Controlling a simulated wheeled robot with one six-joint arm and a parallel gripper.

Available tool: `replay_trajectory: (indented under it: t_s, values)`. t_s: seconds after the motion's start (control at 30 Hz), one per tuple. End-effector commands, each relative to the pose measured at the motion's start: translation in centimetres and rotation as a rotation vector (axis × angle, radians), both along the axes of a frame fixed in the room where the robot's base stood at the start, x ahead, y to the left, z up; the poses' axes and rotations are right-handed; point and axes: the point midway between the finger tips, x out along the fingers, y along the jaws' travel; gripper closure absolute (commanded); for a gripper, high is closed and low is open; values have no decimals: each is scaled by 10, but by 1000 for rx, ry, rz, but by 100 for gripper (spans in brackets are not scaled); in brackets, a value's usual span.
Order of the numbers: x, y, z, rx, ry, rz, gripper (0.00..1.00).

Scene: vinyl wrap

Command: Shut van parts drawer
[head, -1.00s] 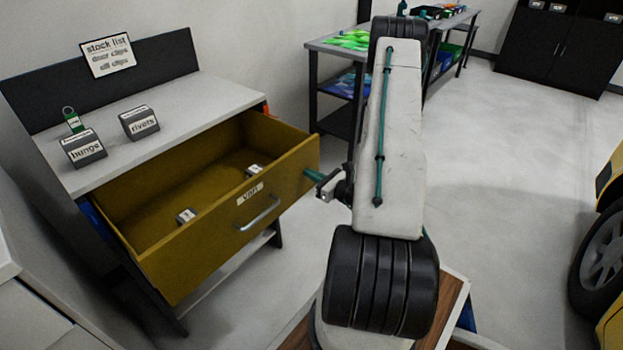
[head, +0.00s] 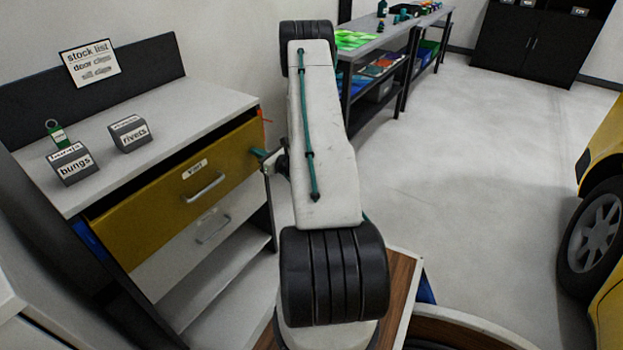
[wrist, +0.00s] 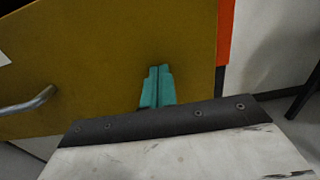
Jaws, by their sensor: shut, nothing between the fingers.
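The yellow van drawer (head: 165,208) is in the top slot of the grey-topped cabinet, with a "van" label (head: 195,169) and a metal handle (head: 205,187). Its front stands close to the cabinet, with a narrow dark gap along its top edge at the left; its inside is hidden. My gripper (head: 262,154) is at the right end of the drawer front. In the wrist view, the shut teal fingers (wrist: 157,86) point at the yellow front (wrist: 110,60), right of the handle (wrist: 28,102), and appear to touch it.
A lower white drawer (head: 160,268) sits beneath the yellow one. Boxes marked bungs (head: 75,166) and rivets (head: 130,134) stand on the cabinet top (head: 185,105). A workbench (head: 375,42) stands behind, and a yellow car (head: 600,150) at right. Open floor (head: 470,160) lies between.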

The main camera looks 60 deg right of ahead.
Motion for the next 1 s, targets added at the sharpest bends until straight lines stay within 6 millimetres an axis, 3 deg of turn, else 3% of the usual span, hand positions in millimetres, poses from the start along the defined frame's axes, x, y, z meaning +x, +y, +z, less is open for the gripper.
replay_trajectory:
  t_s: [0.13,0.4,0.8,1.0]
  values:
    - [22,3,0,0,0,8,100]
    - [36,3,0,0,1,11,100]
    - [39,2,2,-3,-2,13,100]
    - [27,4,2,-1,-2,10,100]
